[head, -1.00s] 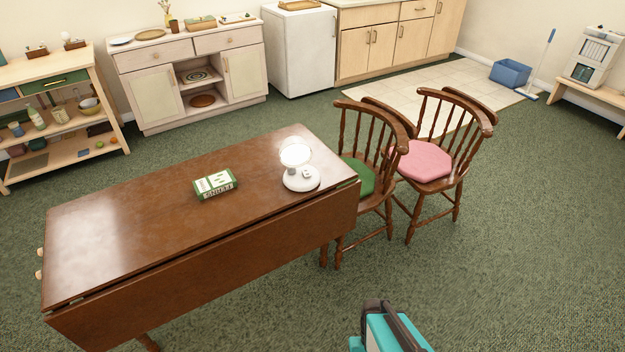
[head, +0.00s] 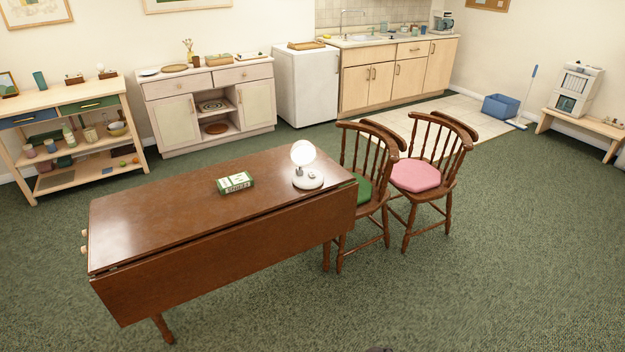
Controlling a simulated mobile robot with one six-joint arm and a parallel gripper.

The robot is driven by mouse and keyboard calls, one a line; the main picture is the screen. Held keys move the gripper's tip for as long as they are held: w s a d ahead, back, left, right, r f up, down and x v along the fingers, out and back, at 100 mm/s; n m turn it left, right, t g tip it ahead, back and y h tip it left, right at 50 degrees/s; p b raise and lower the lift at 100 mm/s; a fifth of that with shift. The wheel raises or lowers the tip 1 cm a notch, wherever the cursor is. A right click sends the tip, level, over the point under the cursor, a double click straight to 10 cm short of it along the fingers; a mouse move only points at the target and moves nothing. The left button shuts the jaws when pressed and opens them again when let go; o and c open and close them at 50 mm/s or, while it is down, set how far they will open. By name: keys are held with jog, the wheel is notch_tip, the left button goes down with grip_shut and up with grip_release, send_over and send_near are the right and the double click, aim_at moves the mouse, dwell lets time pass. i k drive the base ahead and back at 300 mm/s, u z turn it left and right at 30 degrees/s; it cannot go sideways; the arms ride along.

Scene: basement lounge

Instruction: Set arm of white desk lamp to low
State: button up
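The white desk lamp (head: 306,167) stands on the right end of the brown drop-leaf table (head: 150,215). It has a round white base on the tabletop and a bright, glowing round head just above it. The arm between base and head is mostly hidden, so I cannot tell its exact setting. My gripper is not in view. Only a small dark sliver shows at the bottom edge, and I cannot tell what it is.
A green and white box (head: 236,183) lies left of the lamp. A chair with a pink cushion (head: 415,175) and one with a green cushion (head: 364,189) stand at the table's right end. Green carpet (head: 480,285) is clear in front and to the right.

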aim_at(303, 152)
jog(key=z, duration=0.3)
jog(key=k, duration=0.4)
jog(key=u, duration=1.3)
jog(key=i, duration=1.7)
jog(key=u, duration=0.6)
